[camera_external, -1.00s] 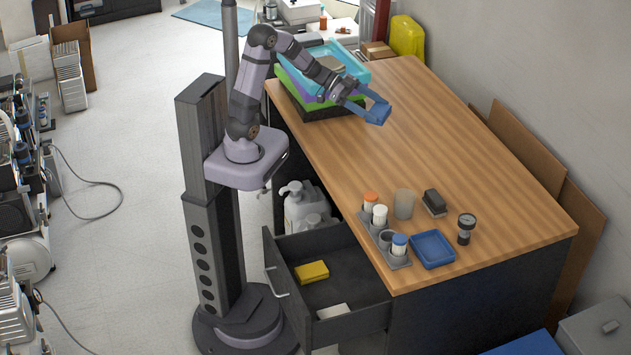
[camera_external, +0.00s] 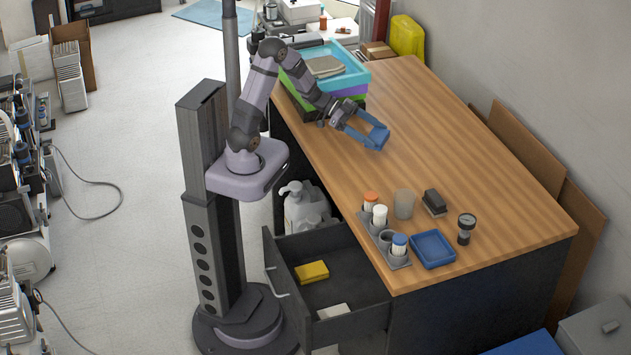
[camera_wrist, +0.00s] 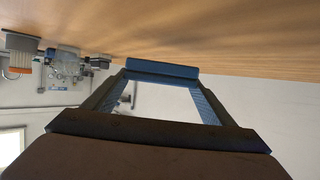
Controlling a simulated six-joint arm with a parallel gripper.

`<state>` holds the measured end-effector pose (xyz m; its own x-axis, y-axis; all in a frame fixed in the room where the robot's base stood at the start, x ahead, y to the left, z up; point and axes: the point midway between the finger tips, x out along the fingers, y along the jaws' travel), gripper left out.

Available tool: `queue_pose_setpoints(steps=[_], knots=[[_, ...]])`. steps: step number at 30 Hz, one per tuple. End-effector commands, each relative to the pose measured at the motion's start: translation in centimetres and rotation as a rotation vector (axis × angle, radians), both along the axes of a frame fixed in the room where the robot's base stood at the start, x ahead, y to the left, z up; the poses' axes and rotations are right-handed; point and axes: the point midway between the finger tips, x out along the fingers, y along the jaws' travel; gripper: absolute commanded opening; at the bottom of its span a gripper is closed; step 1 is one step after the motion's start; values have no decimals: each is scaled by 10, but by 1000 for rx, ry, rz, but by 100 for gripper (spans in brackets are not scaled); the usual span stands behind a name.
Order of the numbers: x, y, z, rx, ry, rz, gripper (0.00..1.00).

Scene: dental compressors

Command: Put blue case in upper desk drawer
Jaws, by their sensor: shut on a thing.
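The blue case (camera_external: 377,138) is held between the fingertips of my gripper (camera_external: 370,134), over the back part of the wooden desk top. In the wrist view the blue case (camera_wrist: 162,69) spans the tips of my gripper (camera_wrist: 161,78), with a clear gap behind it. I cannot tell its exact height above the desk. The upper desk drawer (camera_external: 352,290) is pulled open at the desk's near left end. A yellow block (camera_external: 312,271) and a whitish item (camera_external: 333,311) lie in it, with bare floor between them.
Stacked coloured trays (camera_external: 345,78) stand at the desk's back left. Near the front edge are a grey holder with bottles (camera_external: 394,256), a clear cup (camera_external: 404,204), a dark block (camera_external: 434,203), a gauge (camera_external: 466,229) and a blue tray (camera_external: 432,250). The desk's middle is clear.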

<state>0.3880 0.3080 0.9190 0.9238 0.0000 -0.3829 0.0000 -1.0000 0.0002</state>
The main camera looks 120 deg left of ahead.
Motion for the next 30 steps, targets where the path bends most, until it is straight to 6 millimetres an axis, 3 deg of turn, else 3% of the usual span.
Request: queue_pose_setpoints(steps=[5, 14, 28, 29, 30], knots=[[0, 0, -4, -1, -1, 0, 51], [0, 0, -36, -1, 0, -1, 51], [0, 0, -41, 0, -1, 0, 51], [0, 0, -40, 1, -1, 0, 85], [0, 0, -40, 1, 0, 0, 94]])
